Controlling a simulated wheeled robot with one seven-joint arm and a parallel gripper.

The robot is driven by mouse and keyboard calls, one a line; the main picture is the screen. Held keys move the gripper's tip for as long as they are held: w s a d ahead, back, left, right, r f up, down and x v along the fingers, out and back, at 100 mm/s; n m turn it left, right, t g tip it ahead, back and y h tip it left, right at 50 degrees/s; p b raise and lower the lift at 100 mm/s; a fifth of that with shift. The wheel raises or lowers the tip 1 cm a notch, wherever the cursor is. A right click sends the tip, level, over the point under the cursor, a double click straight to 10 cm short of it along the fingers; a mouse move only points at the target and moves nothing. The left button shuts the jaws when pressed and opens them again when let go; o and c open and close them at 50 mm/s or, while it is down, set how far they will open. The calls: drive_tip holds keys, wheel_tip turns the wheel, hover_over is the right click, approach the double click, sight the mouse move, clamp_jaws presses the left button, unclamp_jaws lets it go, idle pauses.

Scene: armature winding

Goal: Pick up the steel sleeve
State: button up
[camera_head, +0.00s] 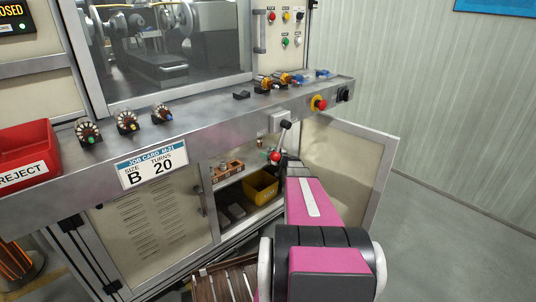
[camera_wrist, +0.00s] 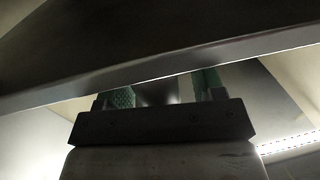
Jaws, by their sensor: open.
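In the wrist view, my gripper (camera_wrist: 161,88) is open, with a green-padded finger on each side. A smooth grey rounded thing (camera_wrist: 158,93) shows between the fingers; it may be the steel sleeve, but it is dark and mostly hidden. I cannot tell whether the fingers touch it. A broad dark panel with a bright edge (camera_wrist: 150,50) crosses the view and hides the fingertips. In the head view, my pink arm reaches to the open cabinet under the bench, and my gripper is hidden there. No steel sleeve can be made out in that view.
The cabinet holds a brown block with holes (camera_head: 228,171), a yellow bin (camera_head: 261,187) and grey pieces below. Its open door (camera_head: 345,165) stands right of my arm. The bench front (camera_head: 215,118) overhangs it, with a red-knobbed lever (camera_head: 275,156). A red reject bin (camera_head: 25,155) sits left.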

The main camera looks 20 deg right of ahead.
drive_tip(key=v, duration=1.1)
drive_tip(key=shift+w, duration=0.1)
